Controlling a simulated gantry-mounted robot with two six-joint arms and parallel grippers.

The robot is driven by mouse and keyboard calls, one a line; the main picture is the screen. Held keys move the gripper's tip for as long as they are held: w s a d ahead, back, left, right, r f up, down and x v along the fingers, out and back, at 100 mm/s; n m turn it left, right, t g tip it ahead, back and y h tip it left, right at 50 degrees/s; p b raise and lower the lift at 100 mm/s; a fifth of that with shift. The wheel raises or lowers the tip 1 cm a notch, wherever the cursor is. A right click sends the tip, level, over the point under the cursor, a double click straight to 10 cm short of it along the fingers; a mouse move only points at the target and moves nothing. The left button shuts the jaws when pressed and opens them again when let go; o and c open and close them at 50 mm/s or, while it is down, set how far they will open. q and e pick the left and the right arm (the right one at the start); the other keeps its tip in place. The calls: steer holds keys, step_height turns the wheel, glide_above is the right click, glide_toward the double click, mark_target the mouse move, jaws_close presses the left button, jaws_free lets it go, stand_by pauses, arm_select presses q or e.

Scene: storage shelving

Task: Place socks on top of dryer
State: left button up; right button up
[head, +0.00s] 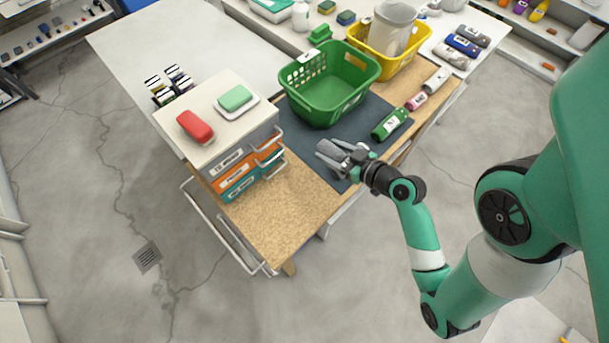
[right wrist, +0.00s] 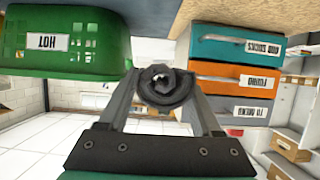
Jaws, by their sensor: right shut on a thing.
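In the head view the grey socks are hard to tell apart from the fingers. I cannot pick out a dryer for certain. A drawer unit (head: 225,150) with a pale top stands left of the gripper; its drawers (right wrist: 235,80) also show in the right wrist view, labelled upside down. My left gripper is not in view.
A red item (head: 195,127) and a green item on a white dish (head: 238,100) sit on the drawer unit. A green basket (head: 328,85) and a yellow basket (head: 388,45) stand behind the gripper. A green bottle (head: 390,123) lies to its right. The table's front left (head: 285,210) is bare.

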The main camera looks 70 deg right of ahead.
mark_target(304, 180)
steer(key=w+a, duration=0.1)
steer(key=w+a+p, duration=0.1)
steer(key=shift+w+f, duration=0.3)
steer(key=shift+f, duration=0.05)
steer(key=w+f, duration=0.1)
steer(key=w+a+f, duration=0.1)
steer(key=f, duration=0.1)
steer(key=w+a+f+b, duration=0.1)
steer(key=shift+f, duration=0.25)
steer(key=shift+w+f, duration=0.15)
steer(key=shift+f, duration=0.3)
steer(key=f, duration=0.1)
steer(key=f+b, duration=0.2)
steer(key=shift+w+a+f, duration=0.2)
steer(key=shift+w+a, duration=0.05)
steer(key=shift+w, duration=0.1)
steer(key=shift+f, duration=0.25)
steer(key=o, duration=1.5)
